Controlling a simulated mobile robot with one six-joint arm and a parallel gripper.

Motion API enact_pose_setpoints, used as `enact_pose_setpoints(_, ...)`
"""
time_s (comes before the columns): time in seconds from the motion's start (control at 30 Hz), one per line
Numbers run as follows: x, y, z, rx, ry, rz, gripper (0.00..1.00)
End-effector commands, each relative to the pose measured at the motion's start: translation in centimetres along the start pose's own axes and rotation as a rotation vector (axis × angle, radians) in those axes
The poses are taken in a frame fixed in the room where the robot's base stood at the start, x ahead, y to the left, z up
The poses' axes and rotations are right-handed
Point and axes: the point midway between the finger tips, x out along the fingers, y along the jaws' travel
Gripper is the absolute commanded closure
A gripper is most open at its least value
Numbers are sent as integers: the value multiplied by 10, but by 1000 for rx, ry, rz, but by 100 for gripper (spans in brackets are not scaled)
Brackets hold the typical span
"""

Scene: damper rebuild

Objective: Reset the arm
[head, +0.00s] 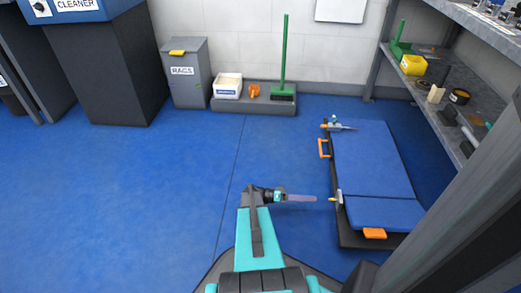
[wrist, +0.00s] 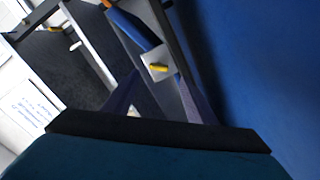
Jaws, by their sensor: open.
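My arm reaches forward from the bottom of the head view, with my gripper (head: 302,198) at its end pointing right above the blue floor. In the wrist view the two fingers of my gripper (wrist: 160,80) stand apart with nothing between them. It is open and empty. A low blue-padded platform (head: 368,160) with orange handles lies to the right of my gripper, and a gap of floor shows between them.
A grey rags bin (head: 186,80), a white box (head: 227,86) and a green broom (head: 284,60) stand along the back wall. A grey shelf (head: 440,105) with a yellow tub (head: 413,65) runs along the right. The floor at left is clear.

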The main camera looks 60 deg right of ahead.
Motion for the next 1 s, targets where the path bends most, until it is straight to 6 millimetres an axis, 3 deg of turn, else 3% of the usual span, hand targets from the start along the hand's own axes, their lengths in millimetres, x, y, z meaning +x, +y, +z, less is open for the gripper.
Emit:
enact_pose_setpoints(0.17,-2,2,-2,0,4,-3,48)
enact_pose_setpoints(0.37,-22,14,-16,-1,33,-23,48)
enact_pose_setpoints(0.7,-88,52,-48,-11,135,-90,48)
enact_pose_setpoints(1.0,-144,94,-61,-29,202,-158,48)
